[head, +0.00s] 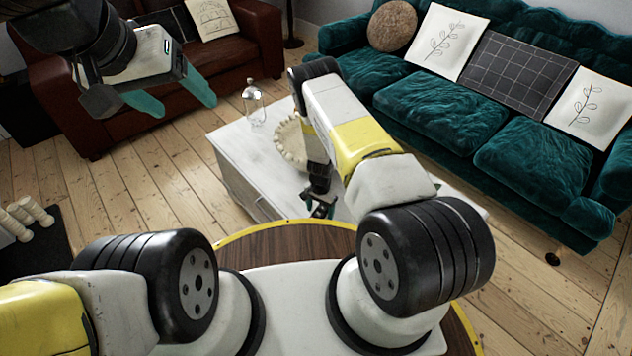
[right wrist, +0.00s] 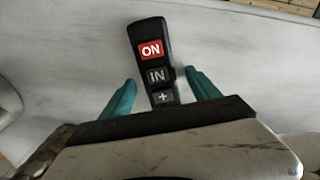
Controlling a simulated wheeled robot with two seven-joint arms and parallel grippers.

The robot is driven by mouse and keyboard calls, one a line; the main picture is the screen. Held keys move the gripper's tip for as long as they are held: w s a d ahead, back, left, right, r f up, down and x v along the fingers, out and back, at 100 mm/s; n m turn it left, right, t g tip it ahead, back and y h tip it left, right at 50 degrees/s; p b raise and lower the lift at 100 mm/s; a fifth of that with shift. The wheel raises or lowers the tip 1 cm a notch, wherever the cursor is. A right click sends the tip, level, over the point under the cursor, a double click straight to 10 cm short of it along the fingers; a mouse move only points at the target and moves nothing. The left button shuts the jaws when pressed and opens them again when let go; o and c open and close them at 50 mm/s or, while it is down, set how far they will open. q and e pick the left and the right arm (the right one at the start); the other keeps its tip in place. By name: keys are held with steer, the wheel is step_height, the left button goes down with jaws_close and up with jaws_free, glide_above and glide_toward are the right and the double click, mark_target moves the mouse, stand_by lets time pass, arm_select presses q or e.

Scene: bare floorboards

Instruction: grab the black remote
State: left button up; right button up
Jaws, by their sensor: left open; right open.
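The black remote (right wrist: 151,52) lies on the white table top in the right wrist view. It has a red ON button, a grey IN button and a plus button. My right gripper (right wrist: 160,88) is open, with one teal finger on each side of the remote's near end. I cannot tell how high the fingers are above the table. In the head view my right gripper (head: 320,207) is low over the near part of the table, and the remote is hard to make out there. My left gripper (head: 178,98) is open and empty, raised high at the upper left.
The white coffee table (head: 238,150) also holds a glass jar (head: 253,103) and a pale scalloped dish (head: 291,145), partly hidden by my right arm. A green sofa (head: 440,95) stands behind at right, a brown leather sofa (head: 70,95) at left. Floorboards between are clear.

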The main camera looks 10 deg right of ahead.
jaws_close()
steer(key=shift+r, duration=0.1)
